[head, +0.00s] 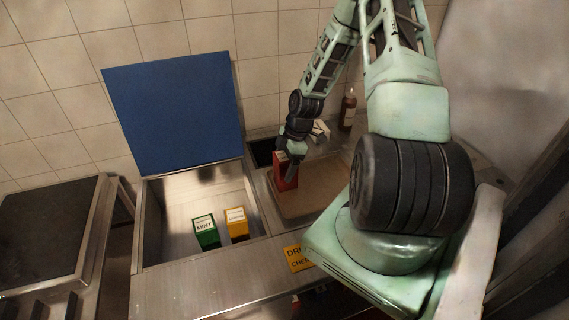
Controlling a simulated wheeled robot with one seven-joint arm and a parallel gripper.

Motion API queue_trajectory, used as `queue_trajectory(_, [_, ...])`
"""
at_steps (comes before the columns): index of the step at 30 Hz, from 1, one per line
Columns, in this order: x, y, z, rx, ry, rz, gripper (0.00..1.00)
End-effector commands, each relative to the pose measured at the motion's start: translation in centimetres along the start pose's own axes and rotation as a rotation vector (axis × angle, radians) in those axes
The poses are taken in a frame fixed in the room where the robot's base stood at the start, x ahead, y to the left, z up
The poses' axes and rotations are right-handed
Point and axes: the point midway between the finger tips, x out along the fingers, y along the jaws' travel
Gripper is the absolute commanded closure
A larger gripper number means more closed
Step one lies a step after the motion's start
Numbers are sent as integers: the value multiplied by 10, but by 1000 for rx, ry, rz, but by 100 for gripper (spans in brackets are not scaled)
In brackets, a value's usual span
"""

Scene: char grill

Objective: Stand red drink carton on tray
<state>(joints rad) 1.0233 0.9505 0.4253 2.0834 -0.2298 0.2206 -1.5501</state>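The red drink carton (284,172) is upright at the left part of the brown tray (318,179), on the counter right of the open bin. My gripper (291,160) is at the carton's top right, pointing down. One finger shows in front of the carton. The other finger is hidden, so I cannot tell whether the gripper is closed on the carton. I also cannot tell whether the carton's base touches the tray. My arm hides the tray's right part.
An open steel bin (160,215) with a raised blue lid (174,112) holds a green MINT carton (205,232) and a yellow carton (237,225). A brown bottle (348,109) stands behind the tray. A grill (45,232) is at the left. A yellow sign (296,258) is on the counter front.

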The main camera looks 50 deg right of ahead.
Motion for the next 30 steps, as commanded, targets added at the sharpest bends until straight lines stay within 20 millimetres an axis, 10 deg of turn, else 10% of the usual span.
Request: queue_trajectory(30, [-122, 0, 0, 0, 0, 1, 18])
